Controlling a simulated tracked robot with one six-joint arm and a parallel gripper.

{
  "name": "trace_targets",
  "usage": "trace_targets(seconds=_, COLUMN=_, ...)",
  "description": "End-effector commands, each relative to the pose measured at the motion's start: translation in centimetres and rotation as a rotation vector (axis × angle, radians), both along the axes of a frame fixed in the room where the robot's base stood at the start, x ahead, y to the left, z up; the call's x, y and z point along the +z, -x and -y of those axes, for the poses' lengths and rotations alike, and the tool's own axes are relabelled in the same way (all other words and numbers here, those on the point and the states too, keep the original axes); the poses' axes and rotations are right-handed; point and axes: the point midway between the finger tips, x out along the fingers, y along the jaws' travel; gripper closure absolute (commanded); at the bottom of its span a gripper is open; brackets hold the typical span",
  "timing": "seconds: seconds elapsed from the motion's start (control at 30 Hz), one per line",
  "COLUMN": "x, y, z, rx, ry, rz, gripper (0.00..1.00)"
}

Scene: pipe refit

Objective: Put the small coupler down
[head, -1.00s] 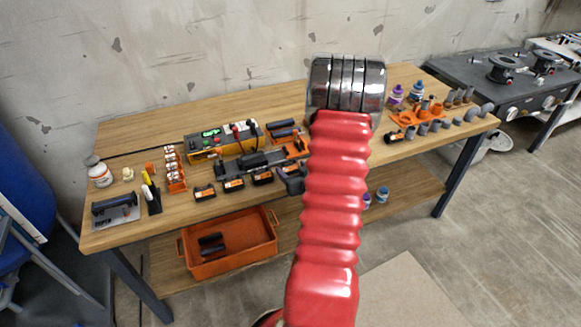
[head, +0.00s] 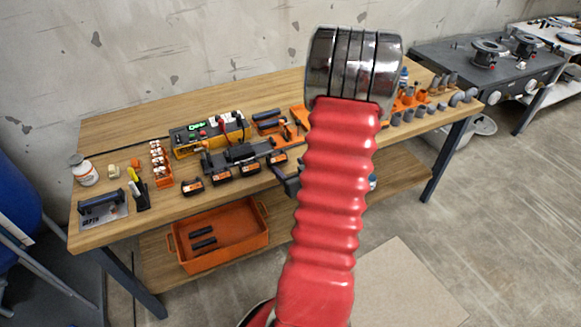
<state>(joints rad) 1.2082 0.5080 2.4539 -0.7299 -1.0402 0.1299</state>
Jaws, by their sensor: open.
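I cannot pick out the small coupler for sure. Several small grey pipe fittings (head: 408,115) stand in a row along the right front of the wooden workbench (head: 140,122), next to orange holders (head: 405,101). They are too small to tell apart. My red ribbed arm with its metal joint rises through the middle of the view and covers part of the bench. My gripper's jaws are hidden behind it. A dark piece (head: 287,181) shows left of the arm at the bench's front edge; I cannot tell what it is.
An orange bin (head: 225,238) with dark bars sits on the lower shelf. A dark bench (head: 450,62) with flanged fittings stands at right.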

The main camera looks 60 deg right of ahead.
Motion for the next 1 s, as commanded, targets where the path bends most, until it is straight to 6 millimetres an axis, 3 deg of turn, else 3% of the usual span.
trace_targets(seconds=0.4, x=0.0, y=0.0, z=0.0, rx=0.000, ry=0.000, rz=-0.001, gripper=0.38)
trace_targets(seconds=0.57, x=0.7, y=-0.9, z=-0.4, rx=0.011, ry=0.010, rz=-0.027, gripper=0.38)
trace_targets(seconds=0.77, x=3.1, y=-3.7, z=-2.1, rx=0.036, ry=0.037, rz=-0.118, gripper=0.38)
trace_targets(seconds=1.0, x=6.9, y=-6.8, z=-5.8, rx=0.061, ry=0.058, rz=-0.238, gripper=0.38)
